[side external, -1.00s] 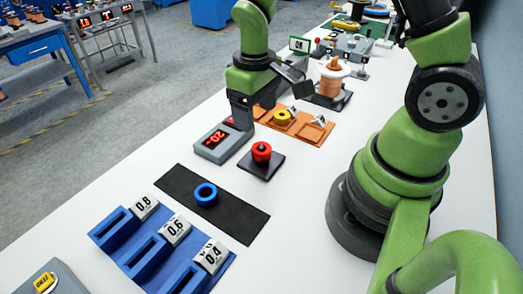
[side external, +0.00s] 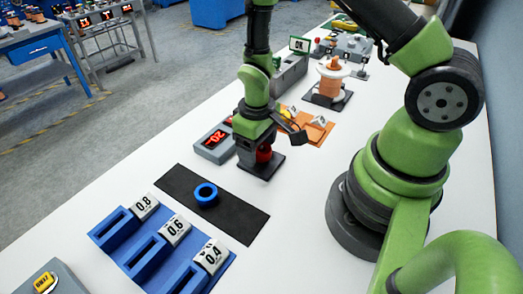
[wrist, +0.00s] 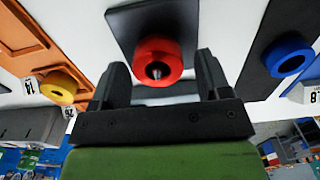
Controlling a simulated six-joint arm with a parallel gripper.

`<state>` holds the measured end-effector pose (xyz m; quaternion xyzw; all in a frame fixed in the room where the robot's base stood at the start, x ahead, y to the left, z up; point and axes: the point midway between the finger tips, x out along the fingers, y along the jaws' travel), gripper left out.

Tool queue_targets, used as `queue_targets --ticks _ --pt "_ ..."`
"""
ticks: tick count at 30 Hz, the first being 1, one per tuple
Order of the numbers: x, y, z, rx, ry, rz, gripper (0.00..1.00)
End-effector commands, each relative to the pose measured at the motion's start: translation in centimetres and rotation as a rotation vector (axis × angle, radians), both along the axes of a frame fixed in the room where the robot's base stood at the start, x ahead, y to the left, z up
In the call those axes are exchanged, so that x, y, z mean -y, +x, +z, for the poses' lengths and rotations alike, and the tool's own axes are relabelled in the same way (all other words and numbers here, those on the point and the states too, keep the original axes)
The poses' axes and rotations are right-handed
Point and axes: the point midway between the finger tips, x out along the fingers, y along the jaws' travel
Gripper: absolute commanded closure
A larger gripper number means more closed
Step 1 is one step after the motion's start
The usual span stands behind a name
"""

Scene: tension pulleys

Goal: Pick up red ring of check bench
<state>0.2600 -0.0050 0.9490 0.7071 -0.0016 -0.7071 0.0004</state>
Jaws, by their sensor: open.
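The red ring (side external: 264,153) sits on a peg on a small dark square plate (side external: 262,171), the check bench. In the wrist view the ring (wrist: 158,50) shows whole, with the peg tip in its hole. In the wrist view my gripper's two fingers (wrist: 161,70) stand apart, one toward each side of the ring. I cannot tell whether either finger touches it.
A blue ring (side external: 205,194) lies on a black mat (side external: 234,217). A blue slotted rack (side external: 146,257) marked 0.8, 0.6, 0.4 stands in front. A grey display box (side external: 213,145) is left of the bench. An orange tray (side external: 315,134) with a yellow ring (wrist: 60,86) lies behind.

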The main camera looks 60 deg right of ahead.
Motion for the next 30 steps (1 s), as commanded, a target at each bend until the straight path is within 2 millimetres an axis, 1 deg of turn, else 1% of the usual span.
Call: queue_targets --ticks 2,3,5,6,9,10,11,20,23,26,30 --pt "0.0 0.0 0.0 0.000 0.000 0.000 0.30" --pt "0.0 0.0 0.0 0.000 0.000 0.000 0.39" --pt "0.0 0.0 0.0 0.000 0.000 0.000 0.53" --pt "0.0 0.0 0.0 0.000 0.000 0.000 0.62" --pt "0.0 0.0 0.0 0.000 0.000 0.000 0.84" --pt "0.0 0.0 0.0 0.000 0.000 0.000 0.84" --pt "0.0 0.0 0.1 0.000 0.000 0.000 0.88" --pt "0.0 0.1 0.4 0.002 0.000 0.000 0.88" --pt "0.0 0.1 1.1 0.003 0.000 0.000 0.88" --pt "0.0 0.1 2.2 0.004 0.000 0.000 0.88" --pt "0.0 0.1 4.2 0.006 0.000 -0.001 0.88"
